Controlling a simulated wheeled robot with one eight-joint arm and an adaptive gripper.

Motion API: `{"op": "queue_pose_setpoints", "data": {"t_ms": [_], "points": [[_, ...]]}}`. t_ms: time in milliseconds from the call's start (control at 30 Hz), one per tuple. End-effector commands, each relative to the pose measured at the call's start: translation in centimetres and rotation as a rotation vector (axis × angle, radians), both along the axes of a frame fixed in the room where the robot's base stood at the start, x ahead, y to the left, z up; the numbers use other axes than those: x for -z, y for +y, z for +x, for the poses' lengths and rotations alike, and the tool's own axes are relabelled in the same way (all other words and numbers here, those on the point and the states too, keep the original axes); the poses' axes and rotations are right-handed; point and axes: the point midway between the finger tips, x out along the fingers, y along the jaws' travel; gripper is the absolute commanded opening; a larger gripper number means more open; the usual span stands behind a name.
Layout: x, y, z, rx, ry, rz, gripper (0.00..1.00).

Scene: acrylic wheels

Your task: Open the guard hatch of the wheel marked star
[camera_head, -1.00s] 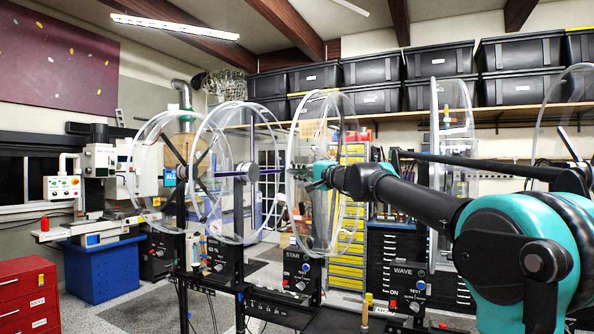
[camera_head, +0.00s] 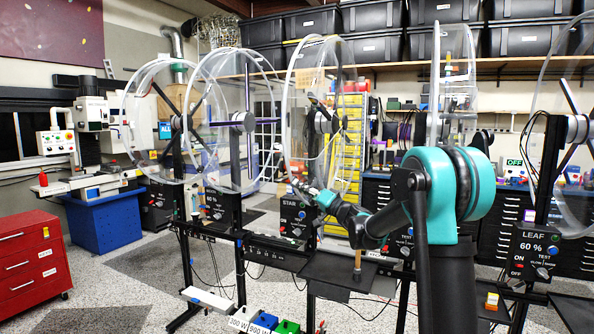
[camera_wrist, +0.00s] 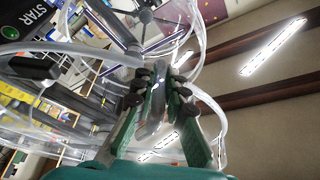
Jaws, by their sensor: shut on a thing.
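The wheel marked STAR stands in the middle of the head view, its grey hub (camera_head: 324,121) inside a round clear guard (camera_head: 291,85). Its black control box (camera_head: 298,216) with the STAR label sits below it. My gripper (camera_head: 287,168) reaches to the lower left part of this guard. In the wrist view my gripper (camera_wrist: 158,80) is shut on a pale, clear piece, which looks like the hatch's handle or edge. The STAR label also shows at upper left there. Clear plastic makes the hatch's outline and its angle hard to tell.
Two more guarded wheels (camera_head: 222,120) stand close by on the left. Another clear guard (camera_head: 437,85) stands edge-on to the right, and the LEAF box (camera_head: 540,250) is at far right. A dark tray (camera_head: 338,272) and cables lie below the arm.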

Motion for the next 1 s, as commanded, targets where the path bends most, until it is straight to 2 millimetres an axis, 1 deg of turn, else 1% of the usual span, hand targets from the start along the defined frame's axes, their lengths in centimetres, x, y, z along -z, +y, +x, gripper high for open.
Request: {"op": "queue_pose_setpoints", "data": {"t_ms": [33, 200, 400, 500, 600, 700, 900, 1000], "points": [[1.3, -0.3, 0.8, 0.0, -0.025, -0.009, 0.0], [4.8, -1.2, 3.2, 0.001, -0.122, -0.044, 0.0], [8.5, -2.3, 6.4, 0.002, -0.232, -0.086, 0.0], [10.0, -2.9, 7.9, 0.001, -0.279, -0.102, 0.0], [11.2, -3.4, 9.3, 0.001, -0.317, -0.116, 0.0], [12.1, -3.8, 10.4, 0.0, -0.313, -0.115, 0.0], [13.4, -4.4, 12.2, 0.0, -0.311, -0.113, 0.0], [13.7, -4.6, 12.7, 0.0, -0.311, -0.114, 0.0]]}}
